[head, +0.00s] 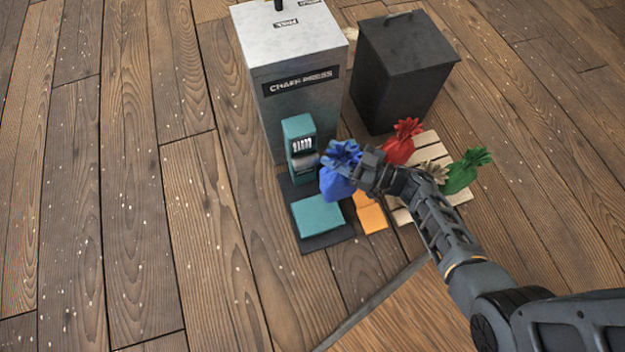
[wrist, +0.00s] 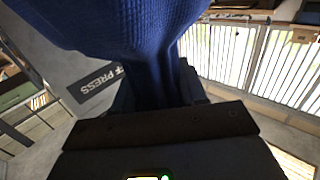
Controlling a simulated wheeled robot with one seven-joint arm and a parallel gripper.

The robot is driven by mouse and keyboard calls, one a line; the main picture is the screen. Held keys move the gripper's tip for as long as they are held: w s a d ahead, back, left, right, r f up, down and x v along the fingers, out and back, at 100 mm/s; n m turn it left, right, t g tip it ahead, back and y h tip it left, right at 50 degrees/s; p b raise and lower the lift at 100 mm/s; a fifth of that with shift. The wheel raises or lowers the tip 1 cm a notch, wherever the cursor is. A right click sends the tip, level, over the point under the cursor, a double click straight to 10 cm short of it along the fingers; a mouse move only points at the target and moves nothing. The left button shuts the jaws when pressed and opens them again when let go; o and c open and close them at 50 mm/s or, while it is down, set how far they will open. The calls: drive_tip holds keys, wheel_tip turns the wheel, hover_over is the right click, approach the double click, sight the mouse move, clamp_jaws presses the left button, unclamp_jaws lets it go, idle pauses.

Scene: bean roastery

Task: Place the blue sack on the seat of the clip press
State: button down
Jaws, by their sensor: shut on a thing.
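The blue sack (head: 335,187) is held by its neck in my gripper (head: 367,172). In the wrist view the blue sack (wrist: 125,22) fills the upper middle, and my gripper (wrist: 155,90) is shut on it. The clip press (head: 300,148) is a teal upright on a dark base, with a flat teal seat (head: 317,215) at its front. The sack hangs at the right of the upright and behind the seat's right side in the head view. The seat looks bare. The exact height of the sack above the base cannot be told.
A red sack (head: 398,150), a green sack (head: 460,177) and a tan sack (head: 433,172) are on a slatted pallet (head: 402,216). An orange piece (head: 370,212) lies beside the seat. The grey chaff press (head: 288,60) and a black bin (head: 405,75) stand behind. Floor at left is clear.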

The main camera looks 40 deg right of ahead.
drive_tip(key=a+f+b, duration=0.5)
drive_tip(key=a+f, duration=0.2)
drive_tip(key=f, duration=0.1)
drive_tip(key=shift+a+f+b, duration=0.2)
drive_tip(key=shift+a+b, duration=0.1)
drive_tip(key=shift+f, duration=0.1)
drive_tip(key=c, duration=0.6)
unclamp_jaws()
drive_tip(key=shift+s+f, duration=0.1)
drive_tip(key=shift+s, duration=0.05)
drive_tip(key=p+v, duration=0.2)
drive_tip(key=v, duration=1)
drive_tip(key=shift+p, duration=0.35)
